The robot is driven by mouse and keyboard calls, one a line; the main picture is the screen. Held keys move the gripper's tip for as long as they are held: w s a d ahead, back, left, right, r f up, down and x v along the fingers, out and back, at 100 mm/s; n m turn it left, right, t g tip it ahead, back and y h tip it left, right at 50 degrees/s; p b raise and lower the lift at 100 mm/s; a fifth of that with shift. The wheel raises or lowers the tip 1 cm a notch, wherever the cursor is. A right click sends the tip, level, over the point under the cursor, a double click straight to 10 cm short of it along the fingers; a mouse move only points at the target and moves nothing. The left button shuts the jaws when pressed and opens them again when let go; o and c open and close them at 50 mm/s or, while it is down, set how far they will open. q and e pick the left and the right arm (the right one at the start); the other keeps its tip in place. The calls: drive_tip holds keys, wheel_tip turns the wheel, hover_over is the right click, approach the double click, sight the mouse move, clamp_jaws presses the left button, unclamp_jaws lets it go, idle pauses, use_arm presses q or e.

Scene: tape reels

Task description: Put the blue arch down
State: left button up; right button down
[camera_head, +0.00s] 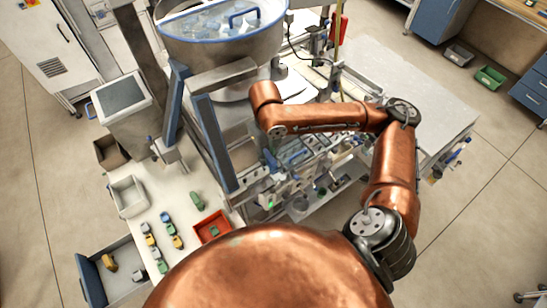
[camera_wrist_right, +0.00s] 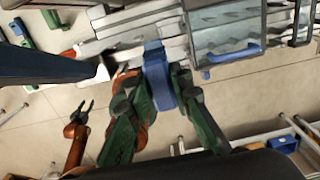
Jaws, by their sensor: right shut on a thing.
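The blue arch (camera_wrist_right: 158,78) is between the dark green fingers of my right gripper (camera_wrist_right: 160,105), which is shut on it in the wrist view. The arch's far end overlaps pale machine rails in that view; I cannot tell whether it touches them. In the head view my right gripper (camera_head: 271,162) points down over the machine's near side, small and partly lost against it; I cannot make out the arch there. Another copper arm shows in the wrist view, with a small dark gripper (camera_wrist_right: 81,113), my left one, its fingers spread and empty.
A machine with a large steel bowl (camera_head: 185,47) holding clear and blue pieces stands behind. On the white table are a red tray (camera_head: 226,219), a pale bin (camera_head: 117,202), and several small coloured pieces. A clear-lidded box (camera_wrist_right: 225,30) is right of the arch.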

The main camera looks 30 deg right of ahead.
sight(273, 158)
drive_tip(key=d+f, duration=0.1)
drive_tip(key=f, duration=0.1)
drive_tip(key=w+d+f+p, duration=0.1)
drive_tip(key=f, duration=0.1)
drive_tip(key=d+f+p, duration=0.1)
drive_tip(key=f, duration=0.1)
drive_tip(key=shift+w+f, duration=0.15)
drive_tip(key=shift+f, duration=0.25)
use_arm(q)
drive_tip(key=shift+w+r, duration=0.2)
drive_tip(key=shift+r, duration=0.3)
drive_tip(key=shift+w+r, duration=0.2)
drive_tip(key=shift+r, duration=0.3)
use_arm(e)
drive_tip(key=shift+f, duration=0.1)
drive_tip(key=c, duration=1.7)
unclamp_jaws()
drive_tip(key=shift+c, duration=0.2)
use_arm(q)
drive_tip(key=shift+s, duration=0.1)
use_arm(e)
drive_tip(key=shift+w+r, duration=0.1)
drive_tip(key=shift+r, duration=0.4)
use_arm(q)
wheel_tip(273, 158, down, 2)
drive_tip(key=shift+f+b, duration=0.1)
drive_tip(key=shift+b, duration=1.05)
use_arm(e)
wheel_tip(273, 158, up, 11)
